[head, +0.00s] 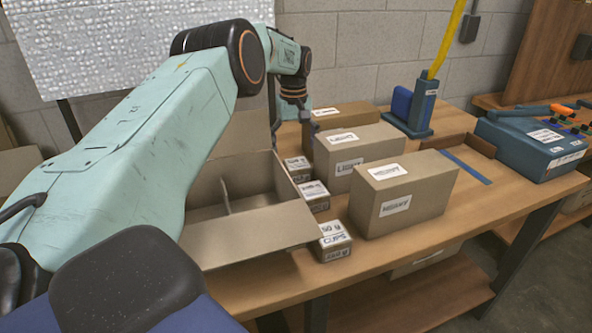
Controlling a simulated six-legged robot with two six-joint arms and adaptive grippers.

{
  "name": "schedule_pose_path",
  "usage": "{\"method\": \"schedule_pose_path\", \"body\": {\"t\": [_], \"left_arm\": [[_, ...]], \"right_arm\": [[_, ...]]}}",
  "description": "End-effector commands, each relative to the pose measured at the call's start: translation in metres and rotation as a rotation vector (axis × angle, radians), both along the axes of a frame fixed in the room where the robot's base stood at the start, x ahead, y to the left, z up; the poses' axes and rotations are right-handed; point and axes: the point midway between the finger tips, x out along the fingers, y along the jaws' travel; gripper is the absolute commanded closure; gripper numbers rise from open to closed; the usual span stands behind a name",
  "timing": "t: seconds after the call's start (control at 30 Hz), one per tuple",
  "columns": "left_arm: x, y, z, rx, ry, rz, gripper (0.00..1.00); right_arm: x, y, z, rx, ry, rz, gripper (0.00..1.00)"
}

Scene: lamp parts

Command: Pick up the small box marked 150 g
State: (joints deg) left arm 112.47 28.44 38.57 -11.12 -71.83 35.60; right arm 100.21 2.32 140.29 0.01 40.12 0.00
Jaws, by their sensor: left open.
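Three small cardboard boxes with white labels stand in a row along the right side of the open carton. The middle small box (314,195) and the far small box (297,168) have labels too small to read surely. My left gripper (290,128) is open above the far end of the row, apart from the nearest box. My right gripper is not in view.
The open carton (250,238) has a flap reaching toward the nearest small box. Larger boxes, a near one (404,193), a middle one (358,147) and a far one (345,115), stand close on the right. A blue stand (411,106) is behind. The table's front edge is close.

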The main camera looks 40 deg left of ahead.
Motion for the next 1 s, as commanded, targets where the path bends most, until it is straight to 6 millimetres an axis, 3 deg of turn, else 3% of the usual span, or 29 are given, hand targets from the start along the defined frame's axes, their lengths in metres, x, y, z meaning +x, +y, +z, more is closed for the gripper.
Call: {"method": "schedule_pose_path", "body": {"t": [0.03, 0.43, 0.73, 1.0], "left_arm": [[-0.001, 0.001, -0.013, 0.0, -0.001, 0.003, 0.11], [0.0, -0.002, -0.064, 0.0, -0.001, 0.012, 0.11], [0.0, -0.001, -0.068, 0.0, -0.002, 0.011, 0.11], [0.001, -0.001, -0.068, 0.0, -0.002, 0.009, 0.33]], "right_arm": [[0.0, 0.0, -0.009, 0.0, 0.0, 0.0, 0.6], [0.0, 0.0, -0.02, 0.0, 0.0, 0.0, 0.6], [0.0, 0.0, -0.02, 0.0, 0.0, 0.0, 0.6], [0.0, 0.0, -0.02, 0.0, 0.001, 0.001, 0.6]]}}
